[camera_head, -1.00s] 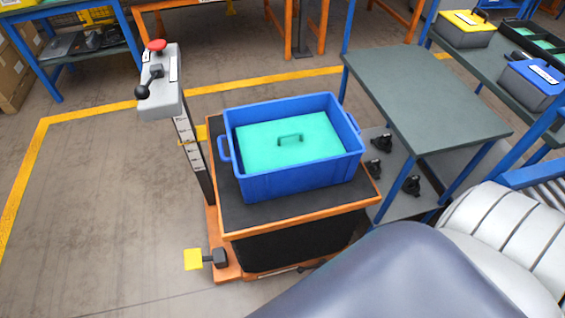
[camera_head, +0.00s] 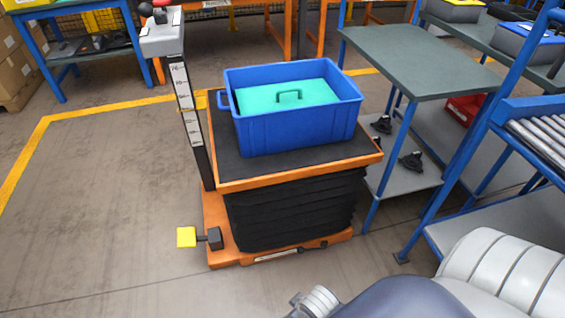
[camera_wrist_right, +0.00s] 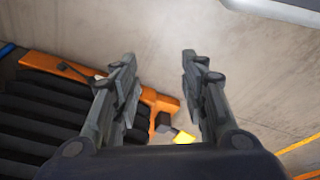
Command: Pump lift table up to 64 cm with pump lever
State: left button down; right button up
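The lift table has a dark top with an orange rim (camera_head: 290,172) above black bellows (camera_head: 295,212) and an orange base (camera_head: 225,255). A blue crate (camera_head: 300,128) with a teal insert stands on it. A grey column head (camera_head: 162,42) with a red knob and black-ball lever tops a scale post (camera_head: 186,105); its figures are too small to read. At the base's left, a dark block with a yellow pad (camera_head: 186,237) resembles the pump lever; the pad shows in the wrist view (camera_wrist_right: 183,137). My right gripper (camera_wrist_right: 155,62) is open and empty, apart from the pad. My left gripper is out of view.
A grey-topped blue bench (camera_head: 420,65) stands right of the lift table, with black parts on its lower shelf. A roller conveyor (camera_head: 540,135) is at the right edge. Bare floor (camera_head: 100,200) lies to the left inside yellow tape.

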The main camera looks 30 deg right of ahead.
dwell(0.3)
grip_shut()
dwell(1.2)
